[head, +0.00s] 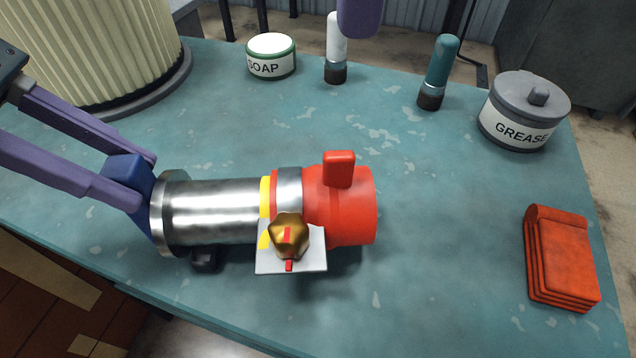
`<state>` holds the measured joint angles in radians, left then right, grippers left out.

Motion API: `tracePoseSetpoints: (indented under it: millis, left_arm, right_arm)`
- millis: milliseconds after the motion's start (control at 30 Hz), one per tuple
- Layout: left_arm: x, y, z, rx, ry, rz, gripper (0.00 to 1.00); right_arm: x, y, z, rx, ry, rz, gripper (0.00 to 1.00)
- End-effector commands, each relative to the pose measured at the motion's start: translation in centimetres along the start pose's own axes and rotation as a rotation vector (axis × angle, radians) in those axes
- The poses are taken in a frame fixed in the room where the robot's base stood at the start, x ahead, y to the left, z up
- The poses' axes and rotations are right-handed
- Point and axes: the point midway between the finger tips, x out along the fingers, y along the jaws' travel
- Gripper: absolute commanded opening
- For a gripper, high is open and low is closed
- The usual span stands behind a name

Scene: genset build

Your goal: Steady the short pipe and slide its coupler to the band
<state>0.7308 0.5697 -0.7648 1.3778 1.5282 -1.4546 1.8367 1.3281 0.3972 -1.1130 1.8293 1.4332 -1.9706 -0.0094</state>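The short pipe (218,212) is a shiny steel tube lying across the table, with a flange at its left end. A blue block (122,172) sits at that flange. My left gripper (145,182) has its purple fingers on either side of the blue block and looks shut on it. The red coupler (345,215), with an upright red tab (339,168), covers the pipe's right end. The yellow band (264,212) shows on the pipe just left of the coupler's collar, looking very close to it. My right gripper is not clearly seen; a purple piece (360,14) hangs at the top edge.
A gold knob (288,236) on a pale plate (310,258) stands in front of the coupler and hides part of it. Soap (271,57) and grease (522,112) tins, two brushes (438,72) and folded red cloth (562,258) surround clear table right of the coupler. A ribbed cylinder (90,50) stands back left.

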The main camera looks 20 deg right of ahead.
Motion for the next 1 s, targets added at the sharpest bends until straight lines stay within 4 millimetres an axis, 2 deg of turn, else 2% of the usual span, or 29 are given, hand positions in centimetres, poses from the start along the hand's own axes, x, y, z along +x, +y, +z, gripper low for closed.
tracePoseSetpoints:
  millis: [33, 267, 600, 767, 1000]
  left_arm:
    - [0.0, 0.0, 0.0, 0.0, 0.0, 0.0, 0.43]
    - [0.0, 0.0, 0.0, 0.0, 0.0, 0.0, 0.68]
    - [-0.5, 0.1, 0.0, 0.0, 0.001, 0.002, 0.7]
    - [-3.1, 0.1, -0.1, 0.0, 0.002, 0.004, 0.7]
    - [-8.5, 0.1, 0.0, 0.0, 0.002, 0.005, 0.7]
  right_arm:
    - [0.0, 0.0, 0.0, 0.0, 0.0, 0.0, 0.49]
    - [0.0, 0.0, 0.0, 0.0, 0.0, 0.0, 0.49]
    - [0.0, 0.0, 0.0, 0.0, 0.0, 0.0, 0.49]
    - [0.0, 0.0, 0.0, 0.0, 0.0, 0.0, 0.49]
    - [0.0, 0.0, 0.0, 0.0, 0.0, 0.0, 0.49]
